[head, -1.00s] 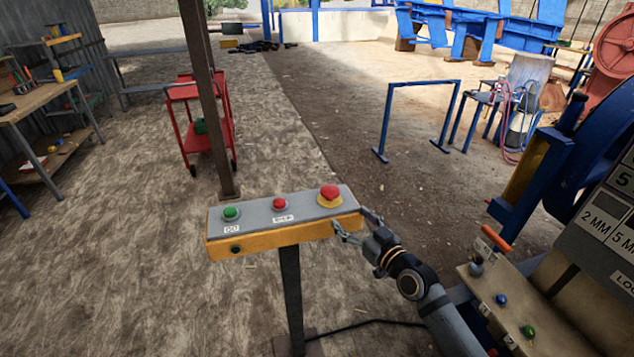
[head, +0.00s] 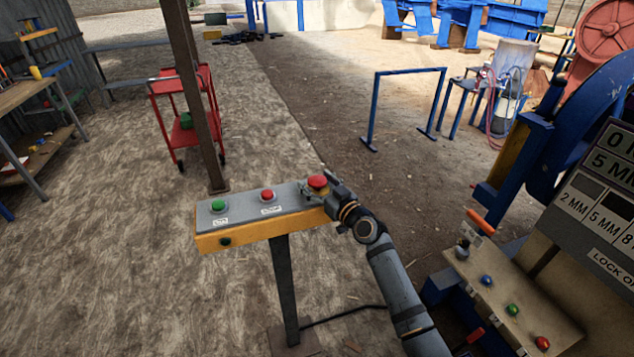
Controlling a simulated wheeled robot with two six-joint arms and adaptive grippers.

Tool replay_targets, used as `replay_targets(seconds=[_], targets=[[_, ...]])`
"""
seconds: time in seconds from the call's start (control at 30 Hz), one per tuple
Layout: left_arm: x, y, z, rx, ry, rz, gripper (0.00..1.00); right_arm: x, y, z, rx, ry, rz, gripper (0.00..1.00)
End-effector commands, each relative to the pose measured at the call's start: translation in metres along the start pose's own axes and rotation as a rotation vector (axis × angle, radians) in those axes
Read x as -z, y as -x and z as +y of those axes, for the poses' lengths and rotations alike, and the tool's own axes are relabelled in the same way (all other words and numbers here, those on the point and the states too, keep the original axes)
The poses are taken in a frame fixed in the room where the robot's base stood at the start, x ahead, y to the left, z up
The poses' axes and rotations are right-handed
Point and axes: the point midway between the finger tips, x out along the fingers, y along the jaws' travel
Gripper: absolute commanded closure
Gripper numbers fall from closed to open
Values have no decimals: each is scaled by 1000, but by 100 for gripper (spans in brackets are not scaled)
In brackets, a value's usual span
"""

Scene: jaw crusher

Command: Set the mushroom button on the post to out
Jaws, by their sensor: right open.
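The red mushroom button (head: 317,182) sits at the right end of the grey and yellow control box (head: 245,232) on top of a dark post (head: 285,290). My right gripper (head: 328,197) is at the right end of the box, right beside the mushroom button. It is open, and its fingers partly cover the button's base; I cannot tell whether they touch it. Whether the button is in or out cannot be told from here. A green button (head: 218,205) and a smaller red button (head: 267,195) are on the same box. My left gripper is not in view.
A tan panel (head: 490,262) with several coloured knobs stands at the lower right, near a blue machine wheel (head: 598,105). A blue rail frame (head: 412,72) and a red cart (head: 165,120) stand behind. Open ground lies left of the post.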

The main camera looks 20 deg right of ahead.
Motion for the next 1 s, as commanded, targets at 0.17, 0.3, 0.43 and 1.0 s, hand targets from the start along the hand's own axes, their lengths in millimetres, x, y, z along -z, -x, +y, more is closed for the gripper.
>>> replay_targets(seconds=[0.17,0.3,0.43,1.0], targets=[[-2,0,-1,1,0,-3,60,0,0,0,0,0,0,32],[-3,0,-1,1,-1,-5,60,0,0,0,0,0,0,51],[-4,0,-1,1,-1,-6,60,0,0,0,0,0,0,69],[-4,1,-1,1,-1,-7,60,15,0,0,-1,-1,1,100]])
